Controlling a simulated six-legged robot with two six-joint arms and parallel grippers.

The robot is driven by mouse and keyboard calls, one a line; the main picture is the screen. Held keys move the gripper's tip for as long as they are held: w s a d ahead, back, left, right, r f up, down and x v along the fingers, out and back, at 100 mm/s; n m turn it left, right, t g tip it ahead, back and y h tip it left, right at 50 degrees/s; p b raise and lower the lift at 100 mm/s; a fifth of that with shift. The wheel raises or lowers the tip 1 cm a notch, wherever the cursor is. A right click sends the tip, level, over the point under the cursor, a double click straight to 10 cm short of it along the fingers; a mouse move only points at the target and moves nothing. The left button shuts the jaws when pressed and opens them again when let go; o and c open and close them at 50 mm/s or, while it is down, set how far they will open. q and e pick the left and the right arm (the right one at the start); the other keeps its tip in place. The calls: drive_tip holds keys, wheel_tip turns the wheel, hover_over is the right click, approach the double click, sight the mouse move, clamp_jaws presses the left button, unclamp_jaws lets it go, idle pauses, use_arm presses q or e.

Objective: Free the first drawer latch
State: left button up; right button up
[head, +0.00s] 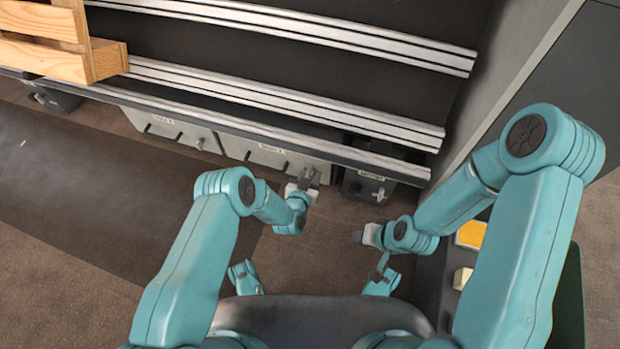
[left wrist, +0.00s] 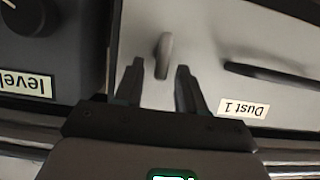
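The drawer labelled "Dust 1" (left wrist: 215,45) fills much of the left wrist view, upside down; in the head view it is the right-hand grey drawer front (head: 275,160). Its small grey latch (left wrist: 164,55) stands upright in the wrist picture. My left gripper (left wrist: 159,68) is open, with one finger on each side of the latch and visible gaps to both. In the head view the left gripper (head: 308,178) is at the drawer's right end and hides the latch there. My right gripper (head: 359,237) hangs low over the floor, its fingers too small to read.
Another grey drawer (head: 175,132) is to the left. A dark box (head: 368,186) with a knob and label is right of the Dust 1 drawer. Pale rails (head: 290,103) run above the drawers. A wooden pallet (head: 60,55) sits upper left.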

use_arm(q)
clamp_jaws()
drive_tip(key=shift+s+d+f+m+t+y, duration=0.1)
drive_tip(key=shift+d+m+t+y, duration=0.15)
drive_tip(key=shift+m+y, duration=0.4)
drive_tip(key=shift+s+d+f+m+t+y, duration=0.1)
drive_tip(key=shift+d+m+t+y, duration=0.2)
drive_tip(key=shift+m, duration=0.6)
drive_tip(key=shift+s+d+f+m+t+y, duration=0.1)
drive_tip(key=shift+m+t+y, duration=0.05)
drive_tip(key=shift+m+y, duration=0.5)
